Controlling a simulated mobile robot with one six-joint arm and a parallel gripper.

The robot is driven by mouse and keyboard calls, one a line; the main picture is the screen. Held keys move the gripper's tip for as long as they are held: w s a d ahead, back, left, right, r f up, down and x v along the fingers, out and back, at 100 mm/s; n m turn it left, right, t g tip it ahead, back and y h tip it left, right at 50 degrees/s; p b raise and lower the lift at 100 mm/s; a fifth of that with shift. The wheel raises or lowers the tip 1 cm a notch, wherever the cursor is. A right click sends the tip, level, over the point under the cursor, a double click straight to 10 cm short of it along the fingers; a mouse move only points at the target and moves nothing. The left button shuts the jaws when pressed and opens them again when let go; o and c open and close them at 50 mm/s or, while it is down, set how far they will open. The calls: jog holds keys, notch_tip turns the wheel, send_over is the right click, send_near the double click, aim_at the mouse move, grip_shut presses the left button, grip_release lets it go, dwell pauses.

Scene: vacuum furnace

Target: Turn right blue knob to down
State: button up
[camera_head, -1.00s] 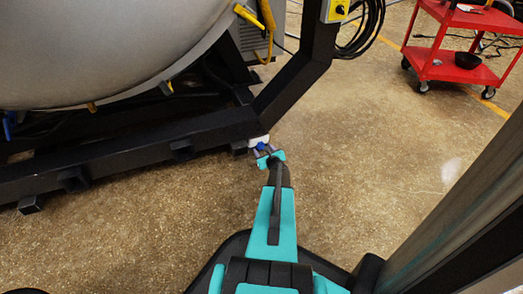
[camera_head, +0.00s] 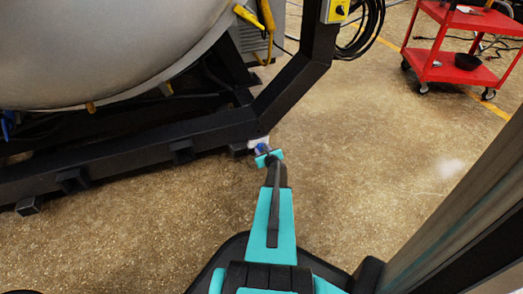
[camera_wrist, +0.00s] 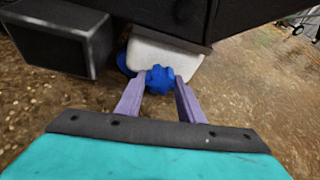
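A small white box (camera_wrist: 165,52) with blue knobs sits low by the dark frame. In the wrist view, the right blue knob (camera_wrist: 160,79) lies between the purple fingertips of my gripper (camera_wrist: 160,78) and fills the gap there. Whether both fingers press on it is not clear. The left blue knob (camera_wrist: 122,62) is partly hidden by the box and a dark frame end. In the head view, my gripper (camera_head: 268,156) is at the white box (camera_head: 258,140), with a bit of blue knob (camera_head: 262,147) showing. The knob's pointing direction is hard to make out.
The dark steel frame (camera_head: 190,130) runs behind and above the box, under a large grey vessel (camera_head: 100,45). In the wrist view, a dark beam end (camera_wrist: 62,42) stands close on the left. A red cart (camera_head: 455,65) is far right. Open floor (camera_head: 370,150) lies to the right.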

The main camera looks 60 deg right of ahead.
jog(key=shift+r+m+y+p, duration=0.15)
jog(key=shift+m+y+p, duration=0.3)
jog(key=shift+p, duration=1.2)
jog(key=shift+m+p, duration=0.25)
jog(key=shift+p, duration=0.2)
jog(key=m+t+p, duration=0.1)
jog(key=p, duration=0.2)
jog(key=shift+y, duration=0.35)
jog(key=m+t+y+p, duration=0.1)
jog(key=m+p, duration=0.1)
jog(key=p, duration=0.1)
jog(key=m+t+p, duration=0.1)
jog(key=m+p, duration=0.1)
jog(key=p, duration=0.1)
jog(key=shift+d+y, duration=0.1)
jog(key=shift+y, duration=0.3)
jog(key=m+t, duration=0.1)
jog(key=m+y+p, duration=0.1)
jog(key=m, duration=0.1)
jog(key=shift+f+t, duration=0.35)
jog(key=shift+t, duration=0.05)
jog(key=shift+m+t+b, duration=0.6)
jog(key=shift+m, duration=0.9)
